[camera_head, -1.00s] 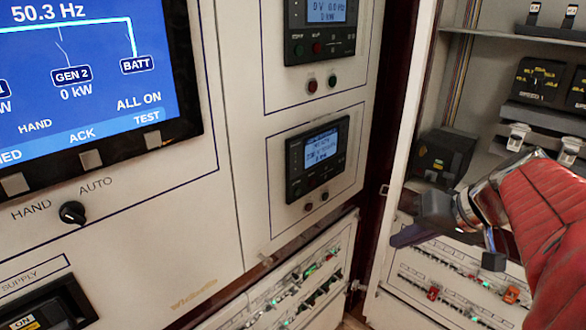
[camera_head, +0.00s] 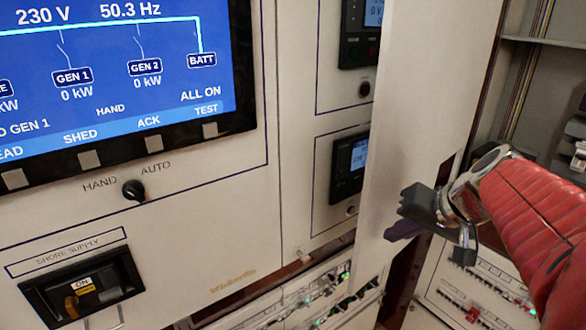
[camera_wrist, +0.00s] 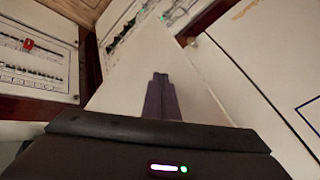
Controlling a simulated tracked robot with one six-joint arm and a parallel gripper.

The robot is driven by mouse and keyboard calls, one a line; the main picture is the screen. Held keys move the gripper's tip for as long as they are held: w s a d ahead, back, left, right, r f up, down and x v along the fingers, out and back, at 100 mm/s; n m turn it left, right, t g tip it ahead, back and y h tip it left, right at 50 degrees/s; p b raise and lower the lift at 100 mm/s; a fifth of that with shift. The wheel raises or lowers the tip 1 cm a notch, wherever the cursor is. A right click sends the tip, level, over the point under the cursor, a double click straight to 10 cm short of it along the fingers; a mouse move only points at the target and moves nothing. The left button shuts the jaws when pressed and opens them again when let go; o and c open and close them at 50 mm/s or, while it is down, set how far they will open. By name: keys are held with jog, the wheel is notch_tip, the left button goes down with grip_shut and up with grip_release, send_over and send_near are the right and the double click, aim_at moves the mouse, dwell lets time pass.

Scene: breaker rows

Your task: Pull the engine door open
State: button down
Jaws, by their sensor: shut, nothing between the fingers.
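A plain white door panel (camera_head: 425,110), which looks like the engine door, stands out from the cabinet front at an angle in the head view. It partly covers the small display units to its left. No label or handle shows on it. My gripper (camera_head: 397,231) is in front of its lower part, with the fingers pointing left. In the wrist view the dark fingers (camera_wrist: 161,98) are together and empty, against a pale panel (camera_wrist: 205,85). I cannot tell whether they touch it.
An open compartment (camera_head: 545,85) with shelves is on the right, partly behind my arm. The large blue screen (camera_head: 110,65), a HAND/AUTO knob (camera_head: 133,190) and the shore supply switch (camera_head: 85,290) are on the left. Breaker rows (camera_head: 320,295) are low in the middle.

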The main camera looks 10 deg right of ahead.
notch_tip(320, 180, up, 10)
dwell(0.7)
jog(key=s+a+f+n+h, duration=0.1)
jog(key=s+a+f+n, duration=0.2)
jog(key=s+a+f, duration=0.3)
jog(key=s+a+f+n+g+h, duration=0.1)
jog(key=s+a+f+n, duration=0.1)
jog(key=s+a+f, duration=0.3)
jog(key=a+f, duration=0.4)
jog(key=f, duration=0.1)
jog(key=shift+s+n+g, duration=0.3)
jog(key=shift+s+n, duration=0.05)
jog(key=shift+n, duration=0.05)
dwell(0.5)
